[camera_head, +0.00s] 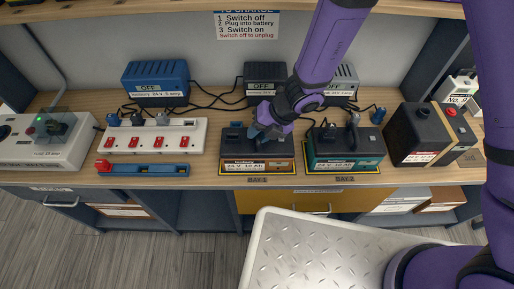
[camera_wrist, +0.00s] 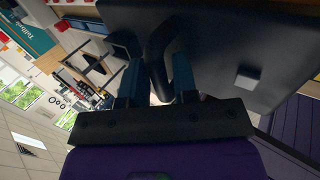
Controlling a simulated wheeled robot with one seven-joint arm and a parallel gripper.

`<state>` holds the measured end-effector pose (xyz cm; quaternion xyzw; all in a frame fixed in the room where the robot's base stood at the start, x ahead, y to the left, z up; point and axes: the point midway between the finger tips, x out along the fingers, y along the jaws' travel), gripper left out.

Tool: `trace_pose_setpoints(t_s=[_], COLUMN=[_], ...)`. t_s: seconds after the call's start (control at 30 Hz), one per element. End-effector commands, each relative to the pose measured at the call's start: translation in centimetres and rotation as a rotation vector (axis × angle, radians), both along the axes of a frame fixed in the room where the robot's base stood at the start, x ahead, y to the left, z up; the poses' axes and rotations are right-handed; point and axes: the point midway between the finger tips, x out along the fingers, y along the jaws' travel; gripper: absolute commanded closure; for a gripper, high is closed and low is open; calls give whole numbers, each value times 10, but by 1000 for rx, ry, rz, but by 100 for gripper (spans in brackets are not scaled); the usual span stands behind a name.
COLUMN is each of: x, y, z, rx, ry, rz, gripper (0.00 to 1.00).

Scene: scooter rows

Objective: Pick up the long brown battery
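In the head view, the battery with the brown front and dark top (camera_head: 257,164) stands in BAY 1 on the bench, with a white label on its front. My gripper (camera_head: 265,133) is over its top from above. In the wrist view, the two blue fingers (camera_wrist: 157,80) stand either side of a black arched handle (camera_wrist: 158,52) on the battery's dark top (camera_wrist: 225,40). The handle fills the gap, so the fingers look shut on it. The gripper hides part of the battery in the head view. The battery sits upright on its bay.
A teal battery (camera_head: 345,163) stands close by on the right in BAY 2. A dark battery (camera_head: 415,135) stands further right. A white power strip (camera_head: 150,139) and a blue bar (camera_head: 145,170) lie left. Chargers (camera_head: 155,85) with cables are behind. A metal tray (camera_head: 310,250) is in front, below the bench.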

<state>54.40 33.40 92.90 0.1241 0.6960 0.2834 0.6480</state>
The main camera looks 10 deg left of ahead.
Motion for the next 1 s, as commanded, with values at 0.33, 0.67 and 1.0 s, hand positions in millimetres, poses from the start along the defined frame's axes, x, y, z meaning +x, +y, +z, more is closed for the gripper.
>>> trace_pose_setpoints(t_s=[0.33,0.67,1.0], x=[0,0,0], y=[0,0,0], z=[0,0,0], rx=[0,0,0], ry=[0,0,0], rz=[0,0,0], gripper=[100,100,100])
